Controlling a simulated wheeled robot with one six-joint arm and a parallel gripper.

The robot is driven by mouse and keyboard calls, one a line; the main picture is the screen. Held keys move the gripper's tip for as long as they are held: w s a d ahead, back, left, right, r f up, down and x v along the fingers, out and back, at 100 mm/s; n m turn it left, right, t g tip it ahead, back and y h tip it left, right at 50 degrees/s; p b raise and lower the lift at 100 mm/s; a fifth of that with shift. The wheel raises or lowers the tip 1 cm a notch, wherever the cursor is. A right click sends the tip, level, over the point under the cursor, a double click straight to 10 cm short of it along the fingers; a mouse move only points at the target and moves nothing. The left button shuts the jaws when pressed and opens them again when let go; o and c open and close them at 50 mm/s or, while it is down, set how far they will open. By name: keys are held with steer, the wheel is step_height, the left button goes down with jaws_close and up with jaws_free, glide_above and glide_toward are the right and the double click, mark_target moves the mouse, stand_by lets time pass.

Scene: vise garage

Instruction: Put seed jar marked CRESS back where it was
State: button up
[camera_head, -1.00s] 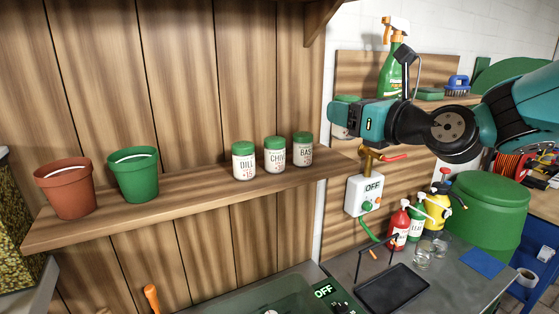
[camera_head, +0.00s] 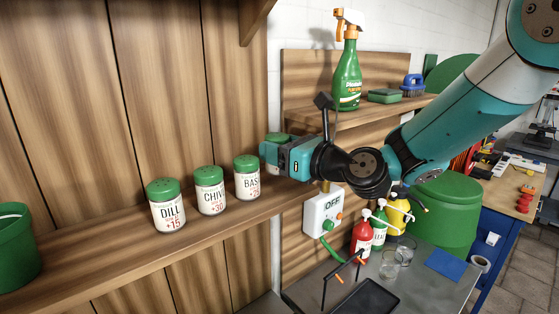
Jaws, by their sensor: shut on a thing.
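My gripper (camera_head: 277,152) is at the right end of the wooden shelf, just right of the BAS jar. A green lid (camera_head: 277,138) shows above its jaws, so it is shut on a jar. The jar's body and label are hidden behind the gripper, so I cannot read the name or tell whether its base touches the shelf. On the wooden shelf (camera_head: 100,262) stand three upright white jars with green lids: the DILL jar (camera_head: 167,211), the CHIV jar (camera_head: 211,196) and the jar reading BAS (camera_head: 247,183), in a row leading to my gripper.
A green pot (camera_head: 15,250) stands at the shelf's left. A spray bottle (camera_head: 347,80) and a brush (camera_head: 413,84) sit on a higher shelf at right. An OFF switch box (camera_head: 324,212) is on the wall below my gripper. Pump bottles (camera_head: 363,238) stand on the bench below.

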steer(key=shift+f, duration=1.25)
steer(key=shift+f, duration=0.1)
